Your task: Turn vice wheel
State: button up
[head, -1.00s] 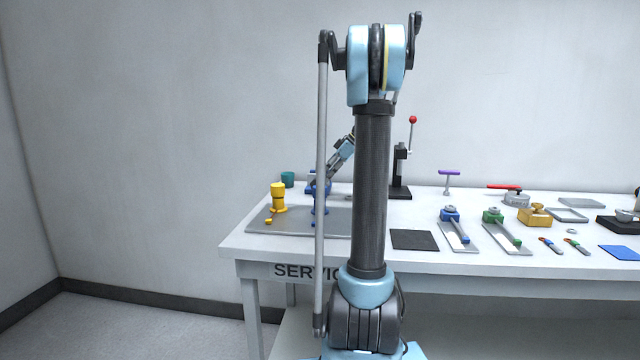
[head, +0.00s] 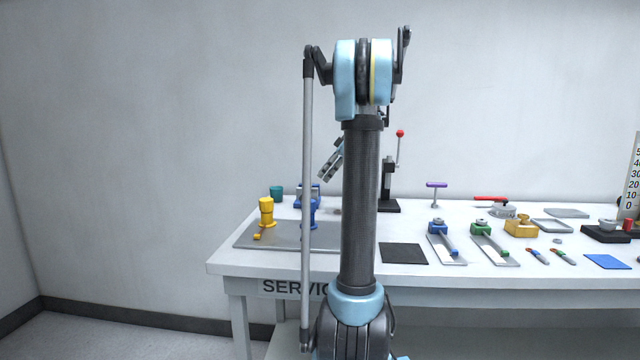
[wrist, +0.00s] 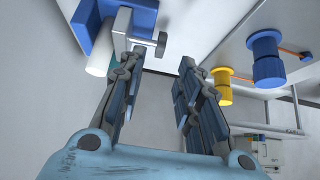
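A blue vice (wrist: 92,28) with a light grey block and a small grey crossbar handle (wrist: 158,46) is at the top left of the wrist view. In the head view, a blue fixture that looks like this vice (head: 303,192) stands at the table's back left, partly behind my arm. I cannot make out a full wheel. My gripper (wrist: 158,68) is open and empty, with a wide gap between its fingers. The left fingertip overlaps the vice's lower edge in the picture; I cannot tell whether it touches. In the head view, my gripper (head: 329,166) hangs above the fixture, tilted down-left.
A yellow post (head: 266,212) and a blue post (wrist: 266,56) stand on a grey plate (head: 262,240). A teal cup (head: 277,193) is behind. A black stand with a red-knobbed lever (head: 390,185) rises to the right. Several tools cover the table's right side.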

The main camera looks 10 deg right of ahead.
jog(key=w+a+r+g+h, duration=0.2)
jog(key=a+r+h, duration=0.1)
jog(key=a+h, duration=0.15)
jog(key=h, duration=0.3)
send_near(305, 196)
jog(key=f, duration=0.7)
jog(key=w+f, duration=0.1)
jog(key=f, duration=0.2)
jog(key=shift+w+d+f, duration=0.1)
jog(key=shift+d+f, duration=0.05)
jog(key=shift+d, duration=0.05)
grip_shut()
